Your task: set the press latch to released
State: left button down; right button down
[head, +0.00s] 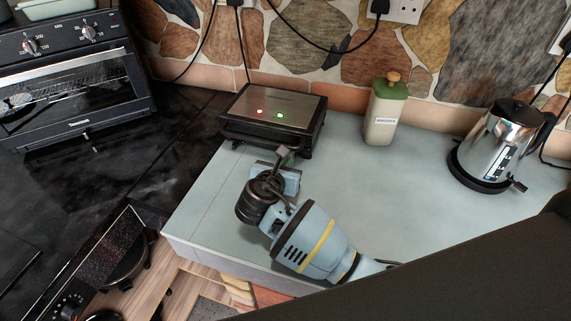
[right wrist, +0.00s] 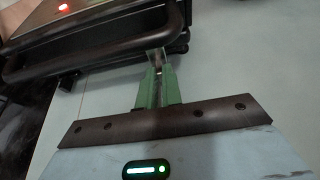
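The press (head: 272,115) is a dark, low appliance with a flat metal lid at the back of the pale blue counter. My right gripper (head: 284,152) is just in front of the press's front edge. In the right wrist view, its two green fingers (right wrist: 158,80) point at the press (right wrist: 90,35) with a narrow gap between them. A small greyish piece shows at the fingertips; I cannot tell whether it is the latch or whether it is gripped. The latch's position is not readable. My left gripper is not in view.
A cream canister with a green lid (head: 384,112) stands right of the press. A metal kettle (head: 498,145) is farther right. A toaster oven (head: 75,75) stands at the left. The counter (head: 400,190) between is clear. Cables hang along the stone wall behind.

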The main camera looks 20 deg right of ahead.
dwell(0.3)
jog(key=shift+s+a+r+g+y, duration=0.15)
jog(key=shift+r+g+y, duration=0.4)
jog(key=shift+g+y, duration=0.4)
jog(key=r+g+y, duration=0.1)
jog(key=g, duration=0.1)
jog(key=g+y, duration=0.1)
jog(key=g, duration=0.1)
jog(key=shift+r, duration=0.4)
jog(key=r+g+y, duration=0.1)
jog(key=g, duration=0.1)
jog(key=g+y, duration=0.1)
jog(key=shift+d+r+g+y, duration=0.25)
jog(key=shift+d+r+g, duration=0.05)
jog(key=shift+r+g, duration=0.05)
jog(key=shift+w+r+g+y, duration=0.35)
jog(key=shift+g+y, duration=0.25)
jog(key=shift+g, duration=0.3)
jog(key=c, duration=1.6)
grip_release()
jog(key=shift+o, duration=0.2)
